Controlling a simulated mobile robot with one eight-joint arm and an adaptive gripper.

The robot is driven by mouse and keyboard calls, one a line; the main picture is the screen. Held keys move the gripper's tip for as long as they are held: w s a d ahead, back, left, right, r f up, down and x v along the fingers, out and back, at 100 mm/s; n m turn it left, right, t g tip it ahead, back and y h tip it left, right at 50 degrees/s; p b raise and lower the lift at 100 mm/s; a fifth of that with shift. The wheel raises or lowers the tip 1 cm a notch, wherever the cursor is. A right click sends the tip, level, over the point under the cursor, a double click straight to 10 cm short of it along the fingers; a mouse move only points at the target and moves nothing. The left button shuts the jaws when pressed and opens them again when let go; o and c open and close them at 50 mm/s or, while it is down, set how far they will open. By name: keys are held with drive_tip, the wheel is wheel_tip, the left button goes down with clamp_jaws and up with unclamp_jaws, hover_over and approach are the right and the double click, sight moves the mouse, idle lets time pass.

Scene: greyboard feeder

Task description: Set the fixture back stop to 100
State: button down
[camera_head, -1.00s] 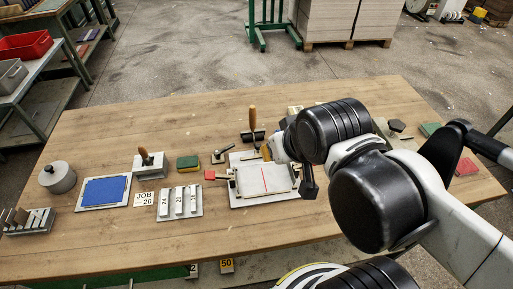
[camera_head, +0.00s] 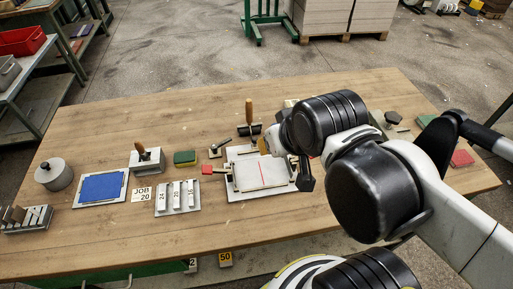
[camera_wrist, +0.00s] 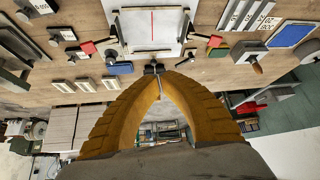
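The fixture (camera_head: 238,188), a pale plate with a white board (camera_head: 262,175) marked by a red line, lies mid-table. In the wrist view the white board (camera_wrist: 150,28) is at the top centre. Red-ended clamps (camera_head: 207,170) stand at its sides. My gripper (camera_wrist: 157,76) is behind the fixture's rear edge; its two yellow fingers converge to nearly touching tips. A small dark metal piece (camera_wrist: 153,69) shows right at the tips; I cannot tell whether they touch it. My arm hides the fixture's right rear in the head view, and no scale reading is legible.
A wooden-handled tool (camera_head: 249,114) stands behind the fixture. A green sponge (camera_head: 185,158), a numbered block tray (camera_head: 178,207) and a blue pad (camera_head: 101,187) lie to the left. A grey round pot (camera_head: 54,175) is farther left.

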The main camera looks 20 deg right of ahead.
drive_tip(key=c, duration=1.3)
unclamp_jaws()
drive_tip(key=shift+w+r, duration=0.1)
drive_tip(key=n+g+h+p, duration=0.2)
drive_tip(key=n+g+p, duration=0.3)
drive_tip(key=n, duration=0.4)
hover_over(255, 139)
drive_tip(key=s+a+b, duration=0.1)
wheel_tip(255, 139, down, 8)
drive_tip(key=shift+g, duration=0.3)
drive_tip(key=b+x, duration=0.1)
drive_tip(key=x, duration=0.2)
drive_tip(key=b+x, duration=0.2)
drive_tip(key=x, duration=0.2)
drive_tip(key=b+x, duration=0.1)
drive_tip(key=x, duration=0.2)
drive_tip(key=shift+s+a+f, duration=0.1)
drive_tip(key=shift+a+f, duration=0.15)
drive_tip(key=shift+a, duration=0.05)
clamp_jaws()
